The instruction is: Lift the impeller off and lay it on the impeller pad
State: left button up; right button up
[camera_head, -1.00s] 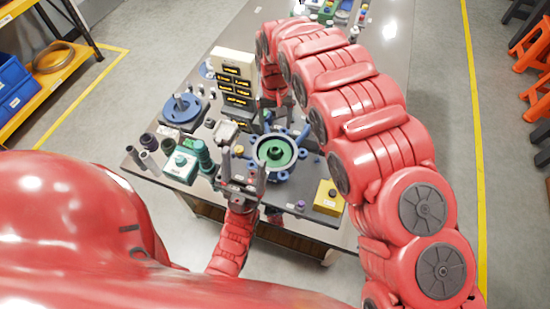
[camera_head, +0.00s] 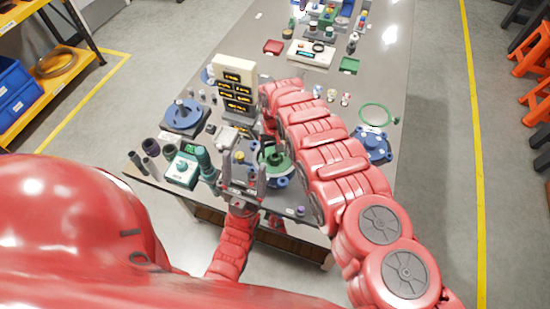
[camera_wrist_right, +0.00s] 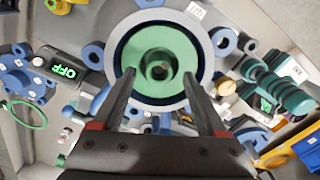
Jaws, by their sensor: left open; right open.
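The green impeller (camera_head: 272,160) sits in the pump housing on the bench, partly covered by my right arm. My left gripper (camera_head: 243,170) is open, fingers up, left of the impeller. I cannot pick out the impeller pad.
A blue flanged part (camera_head: 372,145) and a green ring (camera_head: 378,114) lie on the right. A stack of labelled displays (camera_head: 236,88) stands behind the housing. A teal device (camera_head: 182,170) and a blue disc (camera_head: 184,116) are on the left. The bench between is crowded.

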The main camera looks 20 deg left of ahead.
jog(key=shift+w+f, duration=0.1)
jog(key=shift+f, duration=0.65)
grip_shut()
